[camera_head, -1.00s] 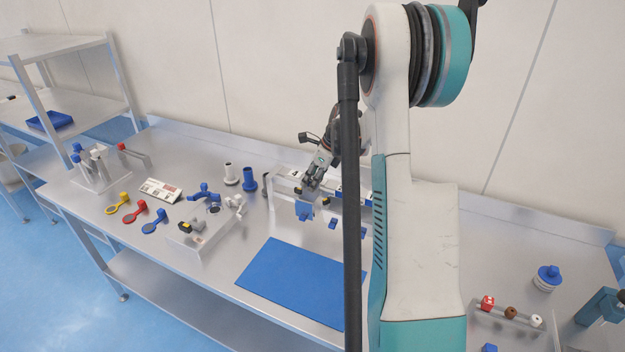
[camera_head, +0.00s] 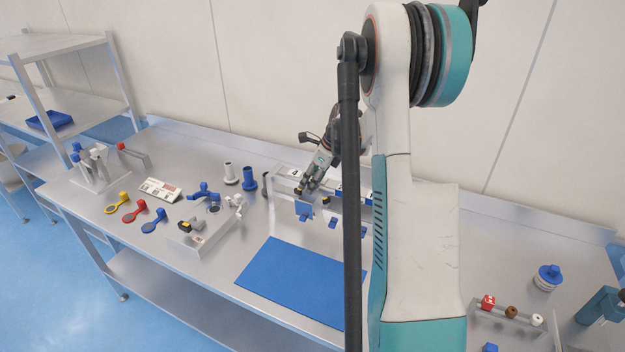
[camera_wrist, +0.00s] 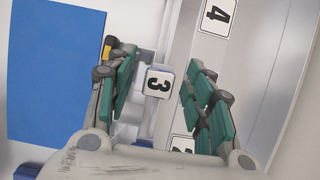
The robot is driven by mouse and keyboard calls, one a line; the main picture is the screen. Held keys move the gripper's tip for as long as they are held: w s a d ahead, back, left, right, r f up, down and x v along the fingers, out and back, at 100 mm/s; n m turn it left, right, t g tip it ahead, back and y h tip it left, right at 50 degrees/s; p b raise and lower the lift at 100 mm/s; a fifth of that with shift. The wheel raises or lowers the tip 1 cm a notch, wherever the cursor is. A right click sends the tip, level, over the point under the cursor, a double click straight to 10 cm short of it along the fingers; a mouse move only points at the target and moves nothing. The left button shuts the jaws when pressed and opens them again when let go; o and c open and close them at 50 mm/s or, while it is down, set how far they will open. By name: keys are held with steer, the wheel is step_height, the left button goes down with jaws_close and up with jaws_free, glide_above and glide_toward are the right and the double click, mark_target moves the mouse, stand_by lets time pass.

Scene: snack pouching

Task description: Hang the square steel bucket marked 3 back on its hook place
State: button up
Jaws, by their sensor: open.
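A small pale block with a square label reading 3 (camera_wrist: 158,83) shows between my fingers in the wrist view. It appears to belong to the steel bucket, whose body is mostly hidden below it. My gripper (camera_wrist: 165,92) is open, with green finger pads on both sides of the label and visible gaps to it. In the head view my gripper (camera_head: 303,189) is at the left part of the steel hook rack (camera_head: 285,183). Whether the bucket sits on its hook cannot be told.
Labels 4 (camera_wrist: 215,14) and 2 (camera_wrist: 182,146) mark neighbouring places. A blue mat (camera_head: 300,283) lies clear in front of the rack. A blue plate (camera_head: 304,209) is just below my gripper.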

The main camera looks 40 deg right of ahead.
steer(key=v, duration=1.2)
stand_by(0.4)
